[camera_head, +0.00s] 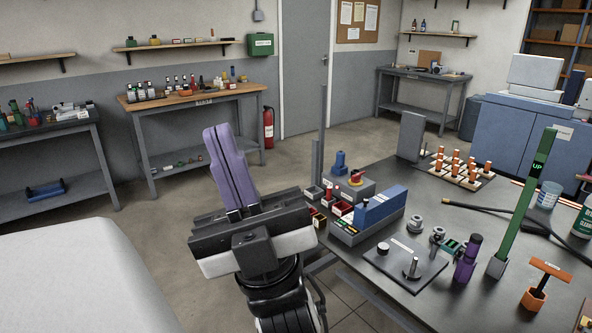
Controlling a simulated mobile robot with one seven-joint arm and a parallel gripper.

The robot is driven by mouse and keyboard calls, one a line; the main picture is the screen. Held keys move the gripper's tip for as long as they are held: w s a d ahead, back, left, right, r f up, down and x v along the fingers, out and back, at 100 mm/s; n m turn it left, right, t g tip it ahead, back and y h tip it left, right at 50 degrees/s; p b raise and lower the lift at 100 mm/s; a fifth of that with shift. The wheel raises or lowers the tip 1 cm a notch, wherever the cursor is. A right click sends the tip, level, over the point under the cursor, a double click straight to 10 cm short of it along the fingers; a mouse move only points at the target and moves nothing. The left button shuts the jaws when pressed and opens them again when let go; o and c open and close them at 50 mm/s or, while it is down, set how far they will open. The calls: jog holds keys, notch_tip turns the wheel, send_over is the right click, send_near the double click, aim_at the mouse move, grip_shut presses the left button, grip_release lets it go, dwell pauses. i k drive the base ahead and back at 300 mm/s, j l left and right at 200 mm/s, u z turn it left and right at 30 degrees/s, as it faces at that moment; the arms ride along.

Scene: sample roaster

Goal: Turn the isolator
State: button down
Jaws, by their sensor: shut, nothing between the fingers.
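The likely isolator is a red rotary handle (356,178) on a yellow plate. It sits on a small grey box (345,190) near the left edge of the dark table. Which way the handle points is too small to tell. My gripper (217,132) has purple fingers that are shut, with nothing between them. It is raised in the picture's left middle, to the left of the grey box and apart from it.
A tall green post (525,200) and an orange T-handle (540,285) stand to the right.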

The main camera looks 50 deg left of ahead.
aim_at(356, 179)
jog(key=u, duration=1.05)
jog(key=i+j, duration=0.1)
jog(key=i, duration=2)
